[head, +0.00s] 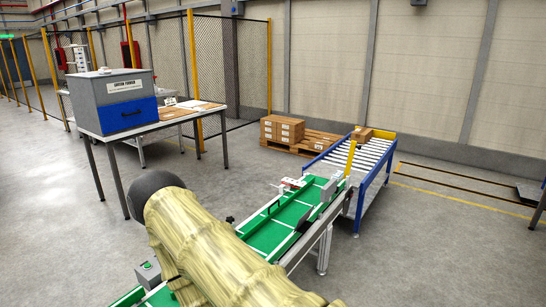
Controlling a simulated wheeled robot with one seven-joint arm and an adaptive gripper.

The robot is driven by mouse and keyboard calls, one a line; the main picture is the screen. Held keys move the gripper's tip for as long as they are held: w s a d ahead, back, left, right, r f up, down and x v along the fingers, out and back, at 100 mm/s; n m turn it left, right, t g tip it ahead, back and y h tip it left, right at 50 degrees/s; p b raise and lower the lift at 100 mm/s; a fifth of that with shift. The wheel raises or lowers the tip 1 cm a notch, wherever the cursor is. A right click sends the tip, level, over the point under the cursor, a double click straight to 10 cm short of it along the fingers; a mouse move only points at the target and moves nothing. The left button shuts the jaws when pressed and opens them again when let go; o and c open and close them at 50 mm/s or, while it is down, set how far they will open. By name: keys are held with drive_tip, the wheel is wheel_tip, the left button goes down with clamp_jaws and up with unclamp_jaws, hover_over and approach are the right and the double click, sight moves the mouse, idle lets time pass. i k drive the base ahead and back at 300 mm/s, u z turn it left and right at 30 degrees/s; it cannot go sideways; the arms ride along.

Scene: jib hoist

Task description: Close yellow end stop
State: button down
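A narrow yellow upright piece (351,158) stands at the junction of the green-belt conveyor (268,232) and the blue-framed roller conveyor (345,166). A yellow bar (384,135) spans the far end of the roller conveyor. I cannot tell for sure which of the two is the end stop. A cardboard box (362,134) sits on the rollers near the far bar. My arm, in a pale yellow cover, fills the lower middle and hides part of the green belt. My gripper is not in view.
A grey-and-blue cabinet (112,98) stands on a table (165,125) at left. Boxes (282,129) sit on a pallet (318,142) behind the roller conveyor. A small control box with a green button (148,271) is beside the belt. Floor right of the conveyors is mostly clear.

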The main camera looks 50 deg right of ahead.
sight(350, 159)
drive_tip(key=z, duration=2.2)
drive_tip(key=i, duration=1.6)
